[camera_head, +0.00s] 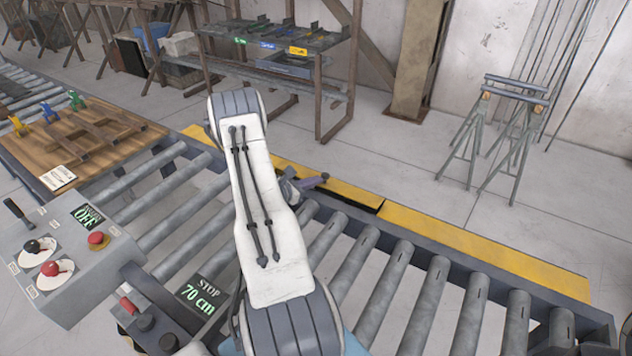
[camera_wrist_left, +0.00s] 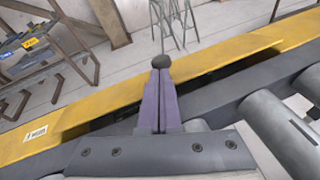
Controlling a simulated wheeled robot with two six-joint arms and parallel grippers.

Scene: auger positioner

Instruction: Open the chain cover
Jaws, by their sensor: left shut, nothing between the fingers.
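The yellow chain cover (camera_head: 480,246) runs along the far side of the roller conveyor in the head view. It also shows in the left wrist view (camera_wrist_left: 200,69), where its long panel sits at an angle to the dark rail, with a dark gap under its near edge. My left gripper (camera_head: 318,181) is above the conveyor's far edge, beside the cover. Its purple fingers (camera_wrist_left: 160,80) are shut and empty. A dark round knob (camera_wrist_left: 161,61) shows at the fingertips; I cannot tell whether they touch it. My right gripper is not in view.
A control box (camera_head: 70,250) with levers and a red button stands at the left, by a display reading "STOP 70 cm" (camera_head: 200,294). A shelf rack (camera_head: 275,62) and a trestle (camera_head: 505,120) stand behind on open floor.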

